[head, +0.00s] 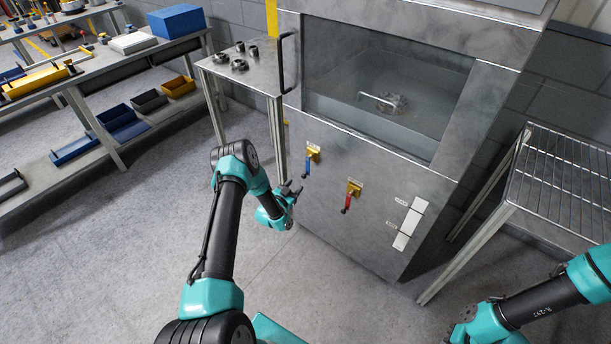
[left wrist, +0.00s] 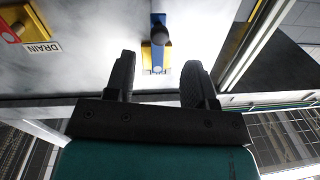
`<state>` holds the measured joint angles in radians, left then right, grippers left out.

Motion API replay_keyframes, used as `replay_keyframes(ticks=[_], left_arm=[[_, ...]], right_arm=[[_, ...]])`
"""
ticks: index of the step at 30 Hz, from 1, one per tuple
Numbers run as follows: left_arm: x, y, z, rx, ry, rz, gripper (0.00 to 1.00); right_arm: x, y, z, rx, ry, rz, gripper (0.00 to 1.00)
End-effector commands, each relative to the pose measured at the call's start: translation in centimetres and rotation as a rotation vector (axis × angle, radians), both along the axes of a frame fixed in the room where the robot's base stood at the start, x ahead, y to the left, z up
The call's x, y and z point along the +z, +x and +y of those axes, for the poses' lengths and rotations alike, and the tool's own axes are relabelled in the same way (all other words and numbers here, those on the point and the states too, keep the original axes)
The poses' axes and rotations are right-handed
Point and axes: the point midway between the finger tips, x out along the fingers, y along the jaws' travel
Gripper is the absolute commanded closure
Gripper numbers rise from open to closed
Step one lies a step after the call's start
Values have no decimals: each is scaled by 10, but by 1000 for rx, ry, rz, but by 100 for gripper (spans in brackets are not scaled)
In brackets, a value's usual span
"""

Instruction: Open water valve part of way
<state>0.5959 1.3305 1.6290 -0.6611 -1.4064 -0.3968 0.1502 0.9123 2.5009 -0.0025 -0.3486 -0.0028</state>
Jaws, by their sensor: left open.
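The water valve is a blue lever (head: 307,166) hanging down from a yellow mount (head: 313,152) on the front of the grey steel cabinet. In the left wrist view the blue lever (left wrist: 157,55) with its dark round knob (left wrist: 161,36) lies ahead of the fingers, between their lines. My left gripper (head: 292,190) is open and empty, just below and left of the lever in the head view. No contact with the lever is visible. My right arm shows at the lower right, but its fingers are not seen.
A red lever (head: 346,204) on a yellow mount is right of the blue one; a DRAIN label (left wrist: 42,48) is beside it in the wrist view. White panels (head: 410,224) are further right. A side table (head: 242,75) and a wire rack (head: 565,165) flank the cabinet.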

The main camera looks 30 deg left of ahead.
Motion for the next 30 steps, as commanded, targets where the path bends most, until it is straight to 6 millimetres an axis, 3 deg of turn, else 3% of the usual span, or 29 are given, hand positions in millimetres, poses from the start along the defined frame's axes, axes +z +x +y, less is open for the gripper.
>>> replay_keyframes(ticks=[9,15,30], left_arm=[[1,54,-4,-1,2,-2,50],[0,79,-5,0,1,-2,50],[0,90,-5,0,0,0,53]], right_arm=[[0,0,0,0,0,0,100],[0,0,0,0,0,0,100],[0,0,0,0,0,0,100]])
